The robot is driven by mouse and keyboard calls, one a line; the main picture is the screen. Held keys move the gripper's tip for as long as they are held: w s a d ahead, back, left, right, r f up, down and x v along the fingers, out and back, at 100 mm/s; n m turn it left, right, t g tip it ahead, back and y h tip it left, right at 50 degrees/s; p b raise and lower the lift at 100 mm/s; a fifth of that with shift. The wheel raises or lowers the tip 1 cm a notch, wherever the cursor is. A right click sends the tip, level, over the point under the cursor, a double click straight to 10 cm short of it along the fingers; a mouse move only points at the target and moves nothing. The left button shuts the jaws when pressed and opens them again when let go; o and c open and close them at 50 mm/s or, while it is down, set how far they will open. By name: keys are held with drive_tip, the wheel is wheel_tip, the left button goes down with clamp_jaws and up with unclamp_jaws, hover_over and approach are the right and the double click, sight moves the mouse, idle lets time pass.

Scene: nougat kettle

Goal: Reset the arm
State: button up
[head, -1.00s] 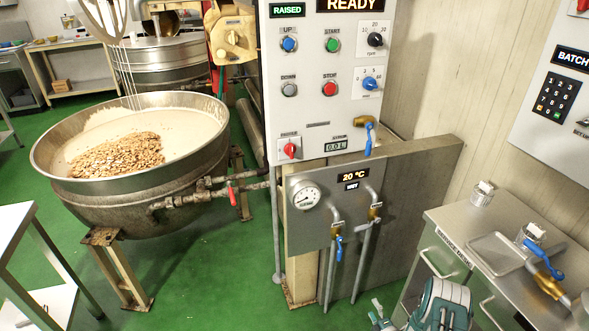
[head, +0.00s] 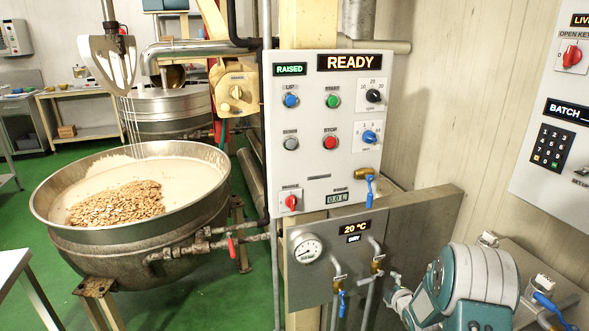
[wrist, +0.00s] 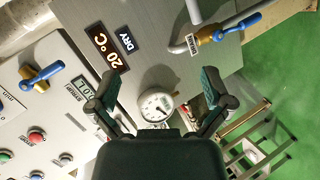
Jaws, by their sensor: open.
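My gripper (wrist: 160,76) is open in the wrist view, with its two dark fingers spread and nothing between them. A round dial gauge (wrist: 156,107) shows beyond the gap between the fingers. In the head view my teal and white arm (head: 478,285) is at the lower right, in front of the metal cabinet, its end towards the gauge panel (head: 310,277). The fingers are too small there to make out clearly.
A control panel (head: 328,130) reads READY and RAISED. A keypad panel (head: 560,130) hangs at right. Green floor (head: 190,300) is open below the kettle.

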drive_tip(key=s+a+r+m+g+h, duration=0.1)
drive_tip(key=s+a+r+m, duration=0.15)
drive_tip(key=s+r, duration=0.4)
drive_tip(key=s+a+r+m+g+h, duration=0.1)
drive_tip(key=s+r+m, duration=0.2)
drive_tip(key=r, duration=0.6)
drive_tip(key=s+a+r+m+g+h, duration=0.1)
drive_tip(key=s+a+r+m+g, duration=0.15)
drive_tip(key=s+r, duration=0.4)
drive_tip(key=s+a+r+m+g, duration=0.1)
drive_tip(key=s+a+r+m, duration=0.1)
drive_tip(key=s, duration=0.6)
drive_tip(key=s+a+r+m+g+y, duration=0.1)
drive_tip(key=s+a+r+m, duration=0.1)
drive_tip(key=s, duration=0.6)
drive_tip(key=s+a+r+m+g+y, duration=0.1)
drive_tip(key=s+a+m, duration=0.2)
drive_tip(key=s, duration=0.5)
drive_tip(key=shift+s+a+r+m, duration=0.3)
drive_tip(key=shift+r, duration=0.1)
